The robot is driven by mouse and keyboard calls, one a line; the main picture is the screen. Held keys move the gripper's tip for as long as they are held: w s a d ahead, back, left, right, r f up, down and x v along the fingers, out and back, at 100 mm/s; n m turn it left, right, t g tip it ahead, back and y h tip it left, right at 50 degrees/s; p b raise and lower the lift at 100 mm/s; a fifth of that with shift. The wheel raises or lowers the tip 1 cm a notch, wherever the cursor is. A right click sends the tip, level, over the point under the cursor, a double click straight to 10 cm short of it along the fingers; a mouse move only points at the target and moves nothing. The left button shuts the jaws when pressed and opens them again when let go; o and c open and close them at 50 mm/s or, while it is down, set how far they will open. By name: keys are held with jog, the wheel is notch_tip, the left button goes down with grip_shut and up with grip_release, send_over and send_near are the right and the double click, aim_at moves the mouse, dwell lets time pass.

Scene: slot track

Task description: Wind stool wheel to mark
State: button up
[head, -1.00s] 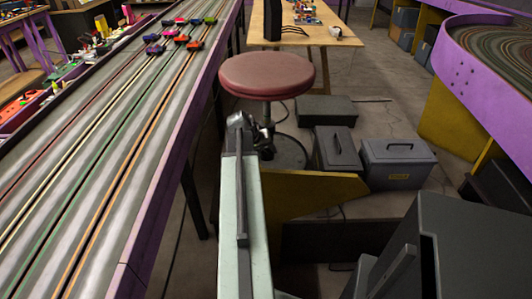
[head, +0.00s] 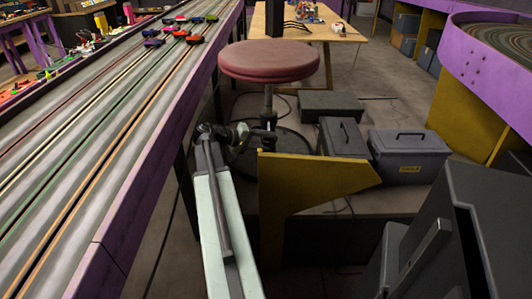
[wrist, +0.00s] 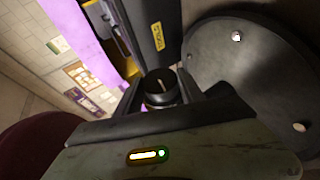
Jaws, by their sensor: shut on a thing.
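The stool has a round dark red seat (head: 268,62) on a thin metal post (head: 268,101) above a dark disc base. In the wrist view the base (wrist: 245,75) fills the right side and the seat (wrist: 32,150) the lower left corner. The stool wheel (wrist: 160,87) is a small dark round knob with a pale line on its face. My gripper (head: 246,134) reaches in from the left, below the seat, beside the post. In the wrist view my gripper (wrist: 164,98) is shut on the wheel, one finger at each side. I see no separate mark clearly.
The purple-edged slot track (head: 120,110) runs along the left. A yellow panel (head: 310,180) stands close to the right of my arm. Grey boxes (head: 408,158) lie behind it, and a wooden table (head: 335,30) stands beyond the stool.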

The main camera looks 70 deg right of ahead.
jog(key=f+g+h+b, duration=0.1)
jog(key=g+b, duration=0.1)
jog(key=b, duration=0.2)
jog(key=shift+n+b, duration=0.35)
jog(key=shift+n, duration=0.05)
jog(key=shift+r+g+h+b, duration=0.2)
jog(key=shift+g+h+b, duration=0.4)
jog(key=shift+b, duration=0.35)
jog(key=shift+r+n, duration=0.1)
jog(key=shift+n, duration=0.2)
jog(key=o, duration=1.4)
jog(key=shift+c, duration=0.2)
jog(key=v, duration=0.7)
jog(key=shift+w+a, duration=0.25)
jog(key=shift+a, duration=0.05)
